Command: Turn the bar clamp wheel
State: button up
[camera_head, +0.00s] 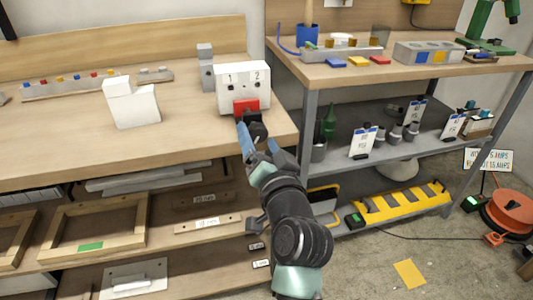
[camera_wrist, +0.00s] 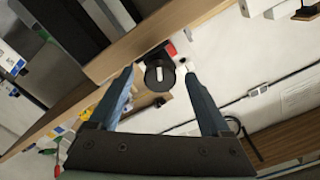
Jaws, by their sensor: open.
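The black round wheel (camera_wrist: 158,76) with a pale stripe shows in the wrist view, between and beyond my fingertips. A red part (camera_wrist: 171,50) sits just behind it. In the head view the dark wheel (camera_head: 256,130) is partly hidden by my gripper, below a red block (camera_head: 246,106) on the front of a white box (camera_head: 243,86) marked 1 and 2. My gripper (camera_head: 263,145) is at the bench's front right edge with its blue-grey fingers pointing at the wheel. It is open, with one finger on each side of the wheel; contact cannot be told.
The wooden bench top (camera_head: 180,125) carries a white block (camera_head: 131,102), a grey upright piece (camera_head: 206,68) and a rail of coloured knobs (camera_head: 75,85). A metal-framed shelf unit (camera_head: 308,120) stands close on the right. The bench top left of the white box is mostly clear.

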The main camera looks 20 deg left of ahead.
jog(key=p+v, duration=0.1)
jog(key=v, duration=1.1)
jog(key=shift+s+d, duration=0.2)
jog(key=d+r+n+t+h, duration=0.1)
jog(key=d+r+t+h, duration=0.15)
jog(key=r, duration=0.65)
jog(key=d+r+n+t+h, duration=0.1)
jog(key=d+r+t, duration=0.15)
jog(key=r, duration=0.75)
jog(key=s+d+r+m+t+h+p, duration=0.1)
jog(key=s+d+r+t+h, duration=0.25)
jog(key=r, duration=0.65)
jog(key=s+d+r+t+h+p, duration=0.1)
jog(key=s+d+r+t+h, duration=0.25)
jog(key=r, duration=0.65)
notch_tip(320, 180, up, 27)
jog(key=s+a+p, duration=0.1)
jog(key=a+p, duration=0.1)
jog(key=p, duration=2.6)
jog(key=shift+s+r, duration=0.15)
